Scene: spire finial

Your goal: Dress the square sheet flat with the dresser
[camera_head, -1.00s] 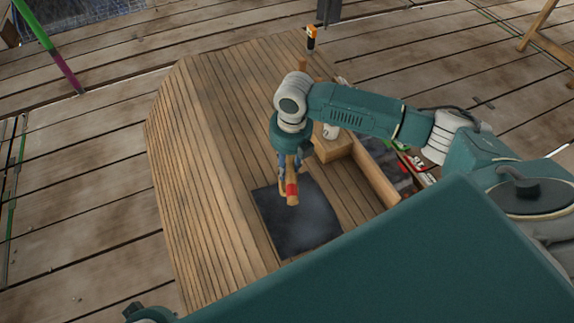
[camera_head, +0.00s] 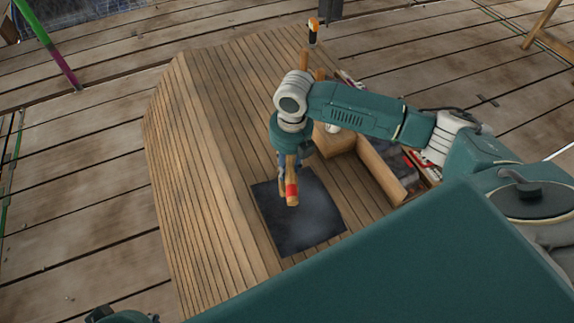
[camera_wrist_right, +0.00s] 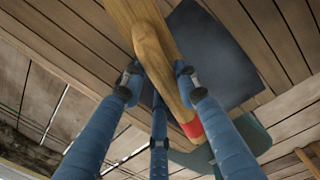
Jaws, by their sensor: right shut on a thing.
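The square sheet (camera_head: 305,225) is dark grey and lies on the sloping wooden boards in the head view; it also shows behind the tool in the wrist view (camera_wrist_right: 212,55). The dresser (camera_head: 292,194) is a wooden tool with a red band on its handle. In the wrist view its broad wooden body (camera_wrist_right: 130,14) is at the top and the handle runs down between my fingers. My right gripper (camera_head: 289,175) is shut on the dresser over the sheet's upper part. I cannot tell whether the dresser touches the sheet.
A wooden box or tray (camera_head: 380,170) with several items in it stands right of the sheet, partly behind my right arm. An orange-and-black handled tool (camera_head: 313,32) is at the far end of the boards. The boards left of the sheet (camera_head: 205,180) are clear.

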